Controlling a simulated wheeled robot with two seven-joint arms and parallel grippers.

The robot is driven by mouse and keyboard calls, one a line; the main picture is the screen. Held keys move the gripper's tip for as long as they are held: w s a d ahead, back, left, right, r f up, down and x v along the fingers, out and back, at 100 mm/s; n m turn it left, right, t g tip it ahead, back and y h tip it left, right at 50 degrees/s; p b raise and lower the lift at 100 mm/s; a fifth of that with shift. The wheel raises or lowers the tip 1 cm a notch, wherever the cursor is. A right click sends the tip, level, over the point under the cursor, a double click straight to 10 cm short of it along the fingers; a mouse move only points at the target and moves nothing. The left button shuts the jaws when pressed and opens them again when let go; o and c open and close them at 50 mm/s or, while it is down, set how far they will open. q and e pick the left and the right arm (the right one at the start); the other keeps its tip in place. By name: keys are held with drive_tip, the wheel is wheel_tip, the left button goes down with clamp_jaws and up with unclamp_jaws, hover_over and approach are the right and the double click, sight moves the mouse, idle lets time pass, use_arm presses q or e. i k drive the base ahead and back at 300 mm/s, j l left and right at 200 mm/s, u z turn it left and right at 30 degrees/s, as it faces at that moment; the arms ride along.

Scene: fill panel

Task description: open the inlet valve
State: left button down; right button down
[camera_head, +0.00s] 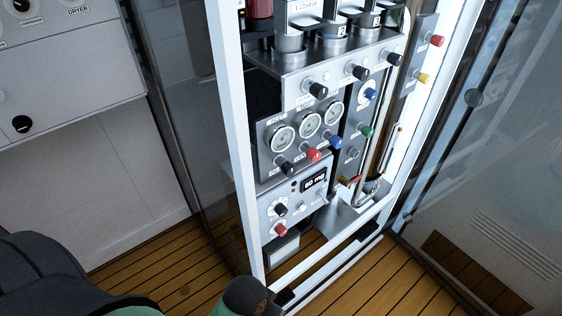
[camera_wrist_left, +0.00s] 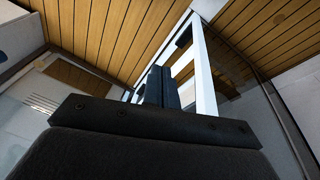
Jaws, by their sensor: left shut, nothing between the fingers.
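The fill panel (camera_head: 232,130) stands upright in a white frame in the middle of the head view. A small red lever (camera_head: 350,180) sits low on its right side, beside a metal pipe; it may be the inlet valve, but I cannot read a label. Several coloured knobs are also on the panel, including a red knob (camera_head: 313,155) and a blue knob (camera_head: 335,142) below the gauges. My left gripper (camera_wrist_left: 160,78) shows in the wrist view with its fingers together and empty, apart from the white frame behind it. My right gripper is not in view.
Glass doors stand open on both sides of the panel, the right one (camera_head: 475,190) wide. A white dryer unit (camera_head: 70,65) is at the left. The wooden floor (camera_head: 165,270) is clear in front. Parts of my arm show at the lower left.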

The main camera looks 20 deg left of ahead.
sight(287, 167)
drive_tip(key=u, duration=1.55)
drive_tip(key=l+u, duration=0.2)
drive_tip(key=u, duration=0.2)
drive_tip(key=l+u, duration=0.25)
drive_tip(key=u, duration=0.15)
drive_tip(key=l+u, duration=0.2)
drive_tip(key=u, duration=0.2)
drive_tip(key=k+l+u, duration=0.1)
drive_tip(key=u, duration=0.3)
drive_tip(key=k+l+u, duration=0.1)
drive_tip(key=l+u, duration=0.3)
drive_tip(key=j, duration=0.1)
